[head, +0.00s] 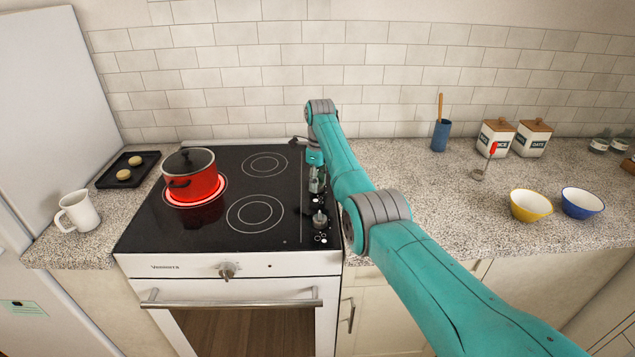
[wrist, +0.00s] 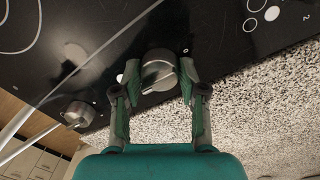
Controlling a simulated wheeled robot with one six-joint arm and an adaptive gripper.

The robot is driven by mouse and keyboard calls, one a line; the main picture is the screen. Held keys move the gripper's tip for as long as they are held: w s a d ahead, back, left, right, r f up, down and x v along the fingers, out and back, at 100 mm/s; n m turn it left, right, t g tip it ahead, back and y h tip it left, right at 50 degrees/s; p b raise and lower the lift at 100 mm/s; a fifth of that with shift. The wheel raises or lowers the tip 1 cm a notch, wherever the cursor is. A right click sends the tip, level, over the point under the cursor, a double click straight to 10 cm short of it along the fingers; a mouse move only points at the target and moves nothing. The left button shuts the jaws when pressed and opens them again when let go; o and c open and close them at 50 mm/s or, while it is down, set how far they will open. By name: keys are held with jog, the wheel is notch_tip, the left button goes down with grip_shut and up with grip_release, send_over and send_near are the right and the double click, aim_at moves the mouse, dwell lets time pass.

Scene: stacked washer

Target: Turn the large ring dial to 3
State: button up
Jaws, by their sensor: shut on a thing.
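A round silver dial (wrist: 158,72) sits on the black hob panel in the wrist view, with a small white 0 beside its upper right. My gripper (wrist: 160,74) is shut on this dial, one finger on each side of it. The dial's pointer setting cannot be read clearly. A white 2 shows farther off at the upper right of the wrist view. In the head view my gripper (head: 317,184) reaches down to the hob's right edge and largely hides the gripped dial.
Another knob (head: 320,218) stands at the hob's front right. A red pot (head: 193,183) sits on a glowing burner at left. The black hob (head: 220,165) has bare rings at the middle. Bowls (head: 530,205) and canisters (head: 496,139) stand on the right counter; a mug (head: 78,212) stands at left.

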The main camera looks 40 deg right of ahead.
dwell(0.4)
jog(key=o, duration=1.1)
jog(key=shift+o, duration=0.2)
notch_tip(320, 180, up, 12)
jog(key=shift+w+d, duration=0.15)
jog(key=shift+d, duration=0.25)
jog(key=shift+f, duration=0.1)
